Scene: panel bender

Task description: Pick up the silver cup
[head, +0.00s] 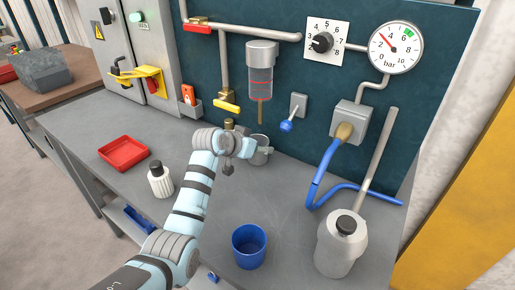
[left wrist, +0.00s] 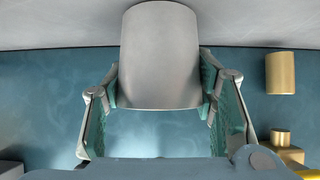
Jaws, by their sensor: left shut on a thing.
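The silver cup (head: 260,155) is at the back of the grey bench, close to the teal panel and below the filter bowl. My left gripper (head: 259,148) is shut on it, and the arm partly hides the cup in the head view. In the left wrist view the cup (left wrist: 160,55) fills the space between the two green-padded fingers of the left gripper (left wrist: 160,88), with a finger against each side. I cannot tell whether the cup touches the bench or hangs just above it. My right gripper is not in view.
A blue cup (head: 249,246), a grey canister (head: 341,243), a white bottle (head: 160,180) and a red tray (head: 123,153) stand on the bench. A blue hose (head: 322,180) lies to the right. The filter (head: 261,72) and yellow-handled valve (head: 228,107) project from the panel.

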